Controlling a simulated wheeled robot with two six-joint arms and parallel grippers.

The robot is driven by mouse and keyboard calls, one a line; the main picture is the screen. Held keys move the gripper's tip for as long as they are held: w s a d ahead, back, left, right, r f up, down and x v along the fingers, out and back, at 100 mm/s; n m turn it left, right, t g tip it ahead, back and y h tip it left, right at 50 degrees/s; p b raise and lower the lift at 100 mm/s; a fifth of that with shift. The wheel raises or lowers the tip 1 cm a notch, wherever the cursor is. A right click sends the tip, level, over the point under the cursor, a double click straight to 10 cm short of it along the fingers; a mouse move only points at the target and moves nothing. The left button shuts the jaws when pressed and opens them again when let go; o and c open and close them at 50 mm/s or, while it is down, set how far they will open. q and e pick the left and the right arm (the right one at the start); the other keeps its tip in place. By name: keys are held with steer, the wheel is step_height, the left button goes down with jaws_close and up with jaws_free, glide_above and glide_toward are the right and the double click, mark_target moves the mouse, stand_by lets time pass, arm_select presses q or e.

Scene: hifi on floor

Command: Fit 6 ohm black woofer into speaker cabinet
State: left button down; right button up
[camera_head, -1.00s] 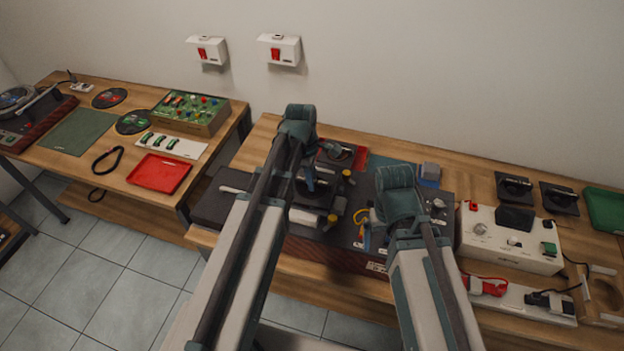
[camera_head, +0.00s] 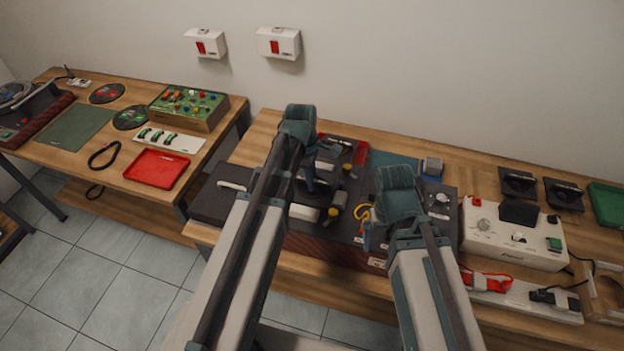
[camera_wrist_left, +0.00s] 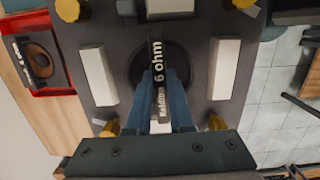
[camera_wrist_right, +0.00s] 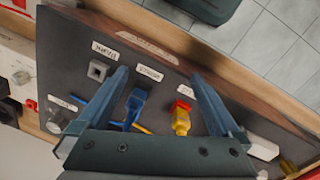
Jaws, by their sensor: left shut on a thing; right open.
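The black woofer (camera_wrist_left: 180,68) is a dark disc with a raised bar lettered "6 ohm". My left gripper (camera_wrist_left: 160,84) is shut on that bar. The woofer lies over the middle of the dark speaker cabinet face (camera_wrist_left: 125,55), between two pale bars and several yellow knobs. Whether it is seated in the opening or just above it cannot be told. In the head view, my left gripper (camera_head: 310,184) points down at the cabinet, and its arm hides part of it. My right gripper (camera_wrist_right: 160,75) is open and empty above the dark panel (camera_wrist_right: 85,45).
Blue (camera_wrist_right: 137,104) and yellow (camera_wrist_right: 181,120) plugs stand on the panel near my right gripper. A red tray (camera_wrist_left: 37,10) beside the cabinet holds another driver with a brown cone (camera_wrist_left: 38,62). A white box (camera_head: 515,240) stands right. Bare tabletop shows behind the panel.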

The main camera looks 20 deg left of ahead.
arm_select(q)
steer(key=c, duration=0.7)
jaws_free()
steer(key=shift+r, duration=0.1)
arm_select(e)
steer(key=shift+r, duration=0.1)
arm_select(q)
steer(key=r+p, duration=0.4)
steer(key=a+r+p, duration=0.1)
steer(key=r+p, duration=0.8)
steer(key=shift+a+r+p, duration=0.25)
steer(key=shift+a+p, duration=0.1)
arm_select(e)
step_height(320, 180, up, 14)
steer(key=shift+f, duration=0.2)
arm_select(q)
step_height(320, 180, up, 8)
steer(key=p, duration=0.8)
arm_select(e)
step_height(320, 180, up, 8)
steer(key=shift+s, duration=0.1)
